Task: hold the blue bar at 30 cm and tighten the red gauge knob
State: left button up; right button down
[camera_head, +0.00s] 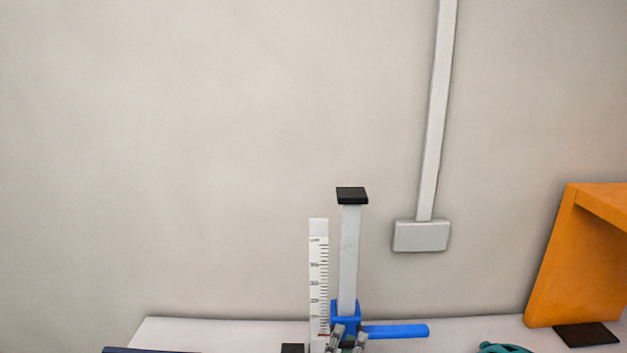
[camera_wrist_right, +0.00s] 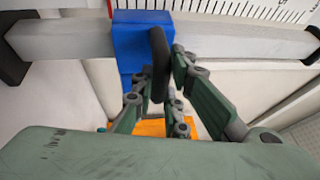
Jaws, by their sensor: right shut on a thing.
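A tower with a pale post (camera_head: 349,260) and a black cap (camera_head: 351,195) rises from the table. A blue carriage (camera_head: 345,310) sits low on the post, with the blue bar (camera_head: 398,331) sticking out to the right. A white ruler (camera_head: 318,280) with a red mark near its visible low end stands left of the post. My right gripper (camera_head: 348,341) is at the carriage's front. In the right wrist view its fingers (camera_wrist_right: 164,75) close around a dark knob-like part (camera_wrist_right: 158,50) in front of the carriage (camera_wrist_right: 141,42). No red knob shows. My left gripper is not in view.
An orange open box (camera_head: 555,255) stands at the right with a dark pad (camera_head: 586,335) at it. A teal object (camera_head: 503,348) and a navy one (camera_head: 150,350) show at the bottom edge. A small black piece (camera_head: 292,348) is left of the ruler.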

jog(key=shift+t, duration=0.4)
jog(key=shift+r, duration=2.5)
